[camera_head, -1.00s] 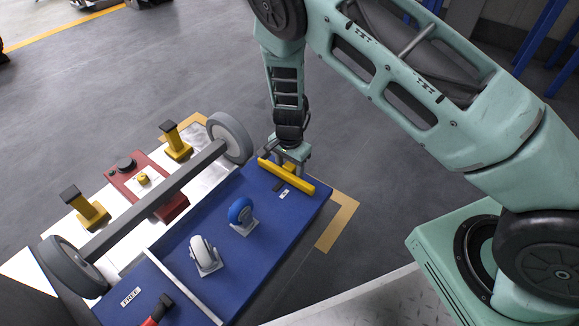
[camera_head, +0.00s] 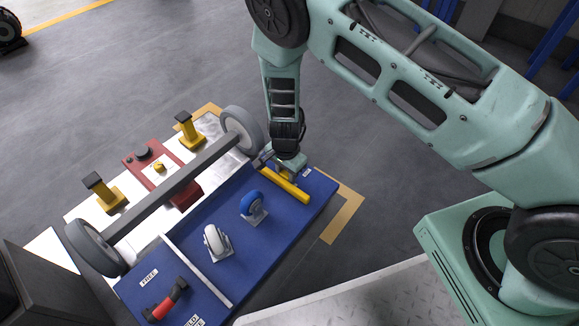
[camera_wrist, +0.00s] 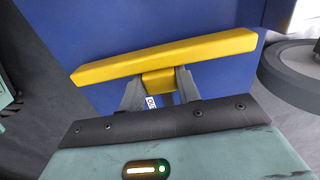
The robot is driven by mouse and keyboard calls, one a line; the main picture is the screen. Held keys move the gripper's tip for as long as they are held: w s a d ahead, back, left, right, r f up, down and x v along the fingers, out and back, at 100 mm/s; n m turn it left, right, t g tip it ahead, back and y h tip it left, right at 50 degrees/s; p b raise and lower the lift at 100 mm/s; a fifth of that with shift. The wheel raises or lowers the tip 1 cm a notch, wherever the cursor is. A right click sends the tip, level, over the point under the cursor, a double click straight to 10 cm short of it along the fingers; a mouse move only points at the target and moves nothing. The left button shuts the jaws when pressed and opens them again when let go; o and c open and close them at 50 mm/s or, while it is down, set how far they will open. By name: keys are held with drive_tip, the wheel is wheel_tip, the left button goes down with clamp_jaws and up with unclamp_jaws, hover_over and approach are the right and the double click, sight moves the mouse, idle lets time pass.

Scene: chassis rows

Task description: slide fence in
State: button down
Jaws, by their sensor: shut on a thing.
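The fence is a yellow bar (camera_head: 284,185) over the right end of the blue tabletop (camera_head: 225,275). In the wrist view the fence (camera_wrist: 165,57) spans the upper middle, slightly tilted, with a short yellow stub below it. My gripper (camera_head: 287,168) is above the blue top at its right end. In the wrist view my gripper (camera_wrist: 159,84) has its two grey fingers shut on that stub. I cannot tell whether the fence touches the blue surface.
A grey axle (camera_head: 170,188) with a wheel at each end lies along the bench, over a red block (camera_head: 160,175). The near wheel end lies close left of my gripper.

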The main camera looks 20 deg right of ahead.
sight(285, 174)
drive_tip(key=shift+s+a, duration=0.2)
drive_tip(key=shift+a, duration=0.05)
drive_tip(key=c, duration=1)
unclamp_jaws()
wheel_tip(285, 174, up, 18)
drive_tip(key=p, duration=0.9)
drive_tip(key=shift+f, duration=0.25)
drive_tip(key=shift+w+d, duration=0.1)
